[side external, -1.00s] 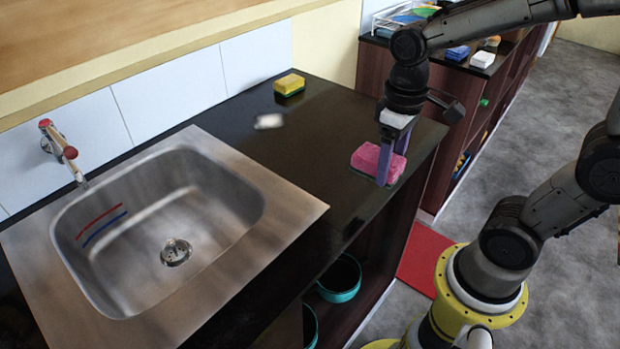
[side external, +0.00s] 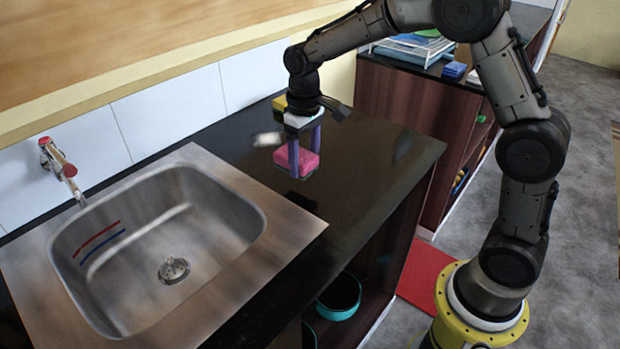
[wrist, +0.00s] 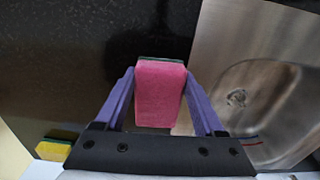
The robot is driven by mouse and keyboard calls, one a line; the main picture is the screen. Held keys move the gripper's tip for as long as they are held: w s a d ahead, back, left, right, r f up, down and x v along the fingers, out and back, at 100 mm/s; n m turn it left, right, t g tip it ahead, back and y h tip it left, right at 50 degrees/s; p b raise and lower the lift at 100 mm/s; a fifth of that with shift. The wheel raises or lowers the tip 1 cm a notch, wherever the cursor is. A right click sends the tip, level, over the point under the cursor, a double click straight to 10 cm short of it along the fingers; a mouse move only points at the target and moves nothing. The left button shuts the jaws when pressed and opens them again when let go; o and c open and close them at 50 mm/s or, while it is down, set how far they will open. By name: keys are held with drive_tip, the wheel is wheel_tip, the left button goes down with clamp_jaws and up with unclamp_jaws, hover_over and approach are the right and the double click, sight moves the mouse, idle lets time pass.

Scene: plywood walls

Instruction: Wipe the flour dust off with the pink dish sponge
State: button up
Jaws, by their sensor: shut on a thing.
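The pink dish sponge (side external: 297,160) is between the purple fingers of my gripper (side external: 303,160), which is shut on it. In the wrist view the pink sponge (wrist: 160,92) sits upright between the fingertips (wrist: 160,100), with a dark layer at its far edge. The white flour dust patch (side external: 267,139) lies on the black countertop (side external: 380,160), just left of the sponge in the side view. The sponge is close to the counter; I cannot tell if it touches.
A yellow sponge (side external: 280,103) is on the counter behind my gripper, partly hidden; it also shows in the wrist view (wrist: 53,149). A steel sink (side external: 292,235) with a red-handled tap (side external: 66,170) is at left. The counter's right part is clear.

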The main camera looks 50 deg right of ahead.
drive_tip(key=w+d+r, duration=0.2)
drive_tip(key=w+r, duration=0.4)
drive_tip(key=w, duration=0.5)
hover_over(265, 152)
drive_tip(key=shift+w+f, duration=0.1)
drive_tip(key=shift+f, duration=4.7)
drive_tip(key=shift+f, duration=1.05)
drive_tip(key=shift+d, duration=5.35)
drive_tip(key=shift+a, duration=0.15)
